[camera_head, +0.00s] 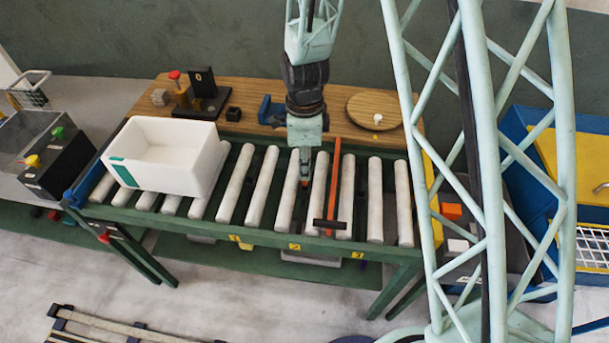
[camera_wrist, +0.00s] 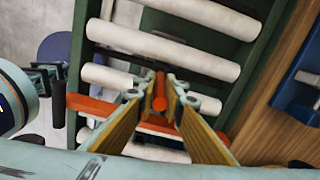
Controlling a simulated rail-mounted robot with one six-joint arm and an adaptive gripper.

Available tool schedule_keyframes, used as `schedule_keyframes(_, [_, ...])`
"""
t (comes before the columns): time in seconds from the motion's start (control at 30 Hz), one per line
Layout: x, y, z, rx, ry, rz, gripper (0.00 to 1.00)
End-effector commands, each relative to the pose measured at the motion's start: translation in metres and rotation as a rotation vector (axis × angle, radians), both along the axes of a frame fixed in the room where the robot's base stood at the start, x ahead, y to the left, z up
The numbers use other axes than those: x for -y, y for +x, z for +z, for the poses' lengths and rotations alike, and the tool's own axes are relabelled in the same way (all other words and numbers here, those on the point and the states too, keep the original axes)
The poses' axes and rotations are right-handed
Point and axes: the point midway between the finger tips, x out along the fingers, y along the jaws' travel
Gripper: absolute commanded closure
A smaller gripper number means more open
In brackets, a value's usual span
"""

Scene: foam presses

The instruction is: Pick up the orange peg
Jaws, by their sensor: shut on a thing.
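The orange peg (camera_wrist: 160,92) is a small round rod between the two fingers of my gripper (camera_wrist: 160,85) in the wrist view. The wood-coloured finger pads close on it from both sides. In the head view, my gripper (camera_head: 304,176) points down over the middle of the roller conveyor, and only a small orange tip of the peg (camera_head: 304,183) shows below the fingers. I cannot tell whether the peg's lower end touches the rollers.
A long orange bar (camera_head: 333,185) with a dark crosspiece lies across the rollers just right of my gripper. A white bin (camera_head: 166,155) stands on the rollers at left. The wooden shelf behind holds a round board (camera_head: 372,110) and a blue fixture (camera_head: 268,110).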

Motion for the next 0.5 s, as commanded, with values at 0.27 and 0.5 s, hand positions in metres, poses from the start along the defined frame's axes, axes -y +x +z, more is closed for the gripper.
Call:
schedule_keyframes(0.27, [0.000,0.001,0.032,0.002,0.001,0.000,1.00])
schedule_keyframes(0.5, [0.000,0.001,0.045,0.002,0.001,0.000,1.00])
